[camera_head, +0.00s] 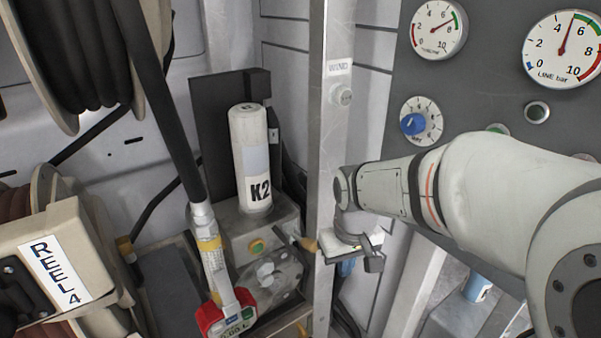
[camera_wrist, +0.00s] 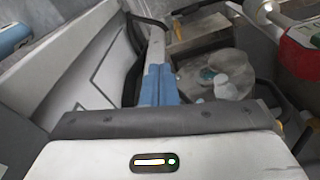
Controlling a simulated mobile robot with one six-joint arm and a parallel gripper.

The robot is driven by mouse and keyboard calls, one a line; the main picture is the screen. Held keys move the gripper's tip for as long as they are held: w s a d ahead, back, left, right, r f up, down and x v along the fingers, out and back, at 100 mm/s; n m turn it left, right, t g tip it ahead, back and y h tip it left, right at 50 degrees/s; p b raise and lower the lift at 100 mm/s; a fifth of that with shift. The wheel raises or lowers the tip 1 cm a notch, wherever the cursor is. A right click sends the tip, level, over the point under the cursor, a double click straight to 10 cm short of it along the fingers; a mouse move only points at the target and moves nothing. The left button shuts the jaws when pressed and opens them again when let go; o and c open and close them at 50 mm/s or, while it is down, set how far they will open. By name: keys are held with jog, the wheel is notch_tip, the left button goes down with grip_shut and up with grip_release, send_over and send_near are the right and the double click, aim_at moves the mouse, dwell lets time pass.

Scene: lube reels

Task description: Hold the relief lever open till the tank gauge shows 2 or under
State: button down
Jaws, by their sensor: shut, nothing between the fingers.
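My gripper (camera_wrist: 158,76) is shut and empty, its blue fingertips together in the wrist view. In the head view my gripper (camera_head: 352,247) is just right of the upright metal post, and its fingertips are not clear. A small tan lever-like piece (camera_head: 308,244) shows left of the post, above the pump block; I cannot tell for sure that it is the relief lever. No contact between it and my fingers can be seen. The upper left gauge (camera_head: 438,28), its label hard to read, points at roughly 8.
The metal post (camera_head: 326,150) stands close beside my gripper. A white K2 canister (camera_head: 251,160) stands on the grey block left of it. A red-collared hose nozzle (camera_head: 228,315), reel 4 (camera_head: 55,270) and a blue knob (camera_head: 414,124) are nearby.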

jog(key=w+a+r+n+p, duration=0.1)
jog(key=w+a+r+p, duration=0.3)
jog(key=r+p, duration=0.2)
jog(key=w+a+r+n+p, duration=0.2)
jog(key=w+a+r+p, duration=0.2)
jog(key=r+p, duration=0.3)
jog(key=shift+w+a+r, duration=0.35)
jog(key=shift+w+r, duration=0.05)
jog(key=shift+r, duration=0.5)
jog(key=shift+f, duration=0.15)
send_over(304, 241)
notch_tip(304, 241, down, 12)
jog(key=shift+s+f, duration=0.1)
jog(key=shift+f, duration=0.05)
jog(key=shift+d+f, duration=0.2)
jog(key=shift+f, duration=0.3)
jog(key=shift+s, duration=0.1)
jog(key=shift+s+a+f+n+t+b, duration=0.1)
jog(key=shift+f+n+t+b, duration=0.15)
jog(key=shift+b, duration=0.35)
